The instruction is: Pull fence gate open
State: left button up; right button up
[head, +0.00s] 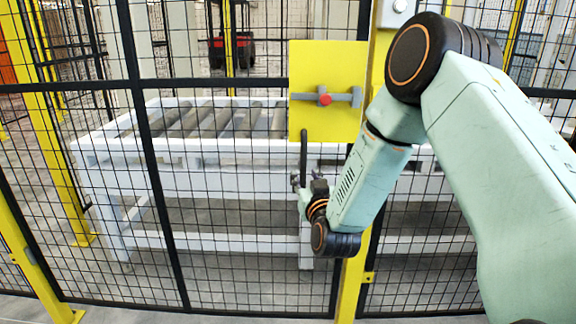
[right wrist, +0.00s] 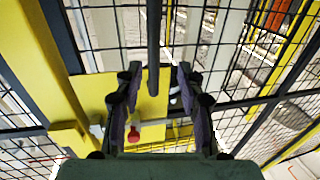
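The fence gate (head: 215,84) is a black wire mesh panel in a black frame, standing in line with a yellow post (head: 354,285). A yellow plate (head: 328,120) on it carries a grey bolt with a red knob (head: 324,99). The plate also shows in the right wrist view (right wrist: 93,90). A black vertical bar handle (head: 303,145) hangs at the plate's lower left. My right gripper (head: 305,180) is by the handle's lower end. In the right wrist view its open fingers (right wrist: 157,78) lie either side of the handle (right wrist: 153,45); contact cannot be told. My left gripper is out of view.
A white roller conveyor (head: 180,150) stands behind the mesh. A yellow post (head: 60,150) and a slanting yellow post (head: 35,270) stand at the left. A dark red-marked vehicle (head: 230,48) is far back. My right arm covers the right side.

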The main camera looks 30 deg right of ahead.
aim_at(304, 167)
jog(key=x, duration=0.3)
jog(key=b+x, duration=0.1)
jog(key=x, duration=0.2)
jog(key=shift+d+f+b, duration=0.1)
jog(key=shift+d+b, duration=0.2)
jog(key=shift+d, duration=0.1)
jog(key=shift+w+d, duration=0.25)
jog(key=shift+d, duration=0.25)
jog(key=shift+w+a, duration=0.25)
jog(key=shift+a, duration=0.25)
jog(key=shift+s+d, duration=0.15)
jog(key=shift+d, duration=0.2)
jog(key=c, duration=0.4)
jog(key=shift+a, duration=0.2)
jog(key=c, duration=0.3)
jog(key=shift+d, duration=0.1)
grip_shut()
